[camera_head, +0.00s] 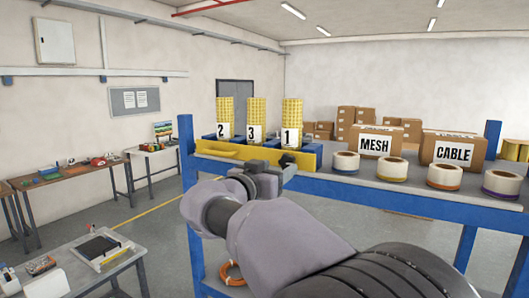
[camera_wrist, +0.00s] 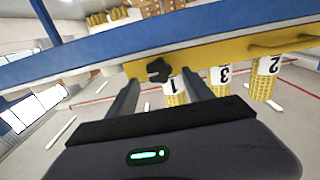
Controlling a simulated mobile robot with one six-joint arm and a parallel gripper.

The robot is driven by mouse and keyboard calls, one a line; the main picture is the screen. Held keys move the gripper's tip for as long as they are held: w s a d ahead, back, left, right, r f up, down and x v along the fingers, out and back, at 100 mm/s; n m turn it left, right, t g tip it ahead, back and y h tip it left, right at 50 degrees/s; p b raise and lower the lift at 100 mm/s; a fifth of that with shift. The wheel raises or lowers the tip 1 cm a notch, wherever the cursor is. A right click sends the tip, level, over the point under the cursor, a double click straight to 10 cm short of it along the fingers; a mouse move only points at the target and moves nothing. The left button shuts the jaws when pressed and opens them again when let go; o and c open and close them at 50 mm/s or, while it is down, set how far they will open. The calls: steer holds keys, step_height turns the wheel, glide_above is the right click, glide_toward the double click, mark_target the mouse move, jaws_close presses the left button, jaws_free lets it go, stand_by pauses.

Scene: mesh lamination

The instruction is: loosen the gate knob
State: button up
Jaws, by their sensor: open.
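The gate knob is a black lobed knob (camera_wrist: 158,70) on the yellow gate bar (camera_wrist: 215,55) in the wrist view, which shows the scene upside down. In the head view the knob (camera_head: 287,160) is a small dark shape at the bar's right part, just beyond my gripper. The yellow gate (camera_head: 215,150) runs along the front of the blue rack. My gripper (camera_wrist: 160,76) is open and empty, with a finger on either side of the knob in the wrist view. I cannot tell whether the fingertips reach around it. My gripper (camera_head: 272,172) also shows in the head view.
Yellow mesh rolls numbered 2 (camera_head: 224,115), 3 (camera_head: 255,118) and 1 (camera_head: 292,120) stand behind the gate. The shelf to the right holds several tape rolls (camera_head: 393,168), a MESH box (camera_head: 375,127) and a CABLE box (camera_head: 478,150). A blue post (camera_head: 187,160) stands left of the gate.

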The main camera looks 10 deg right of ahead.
mark_target(286, 163)
steer(key=p+x, duration=0.1)
steer(key=x, duration=0.3)
steer(key=shift+d+r, duration=0.15)
steer(key=shift+r, duration=0.05)
steer(key=shift+w+d+f, duration=0.15)
steer(key=shift+w, duration=0.25)
steer(key=shift+s, duration=0.15)
steer(key=shift+c, duration=1.1)
jaws_close()
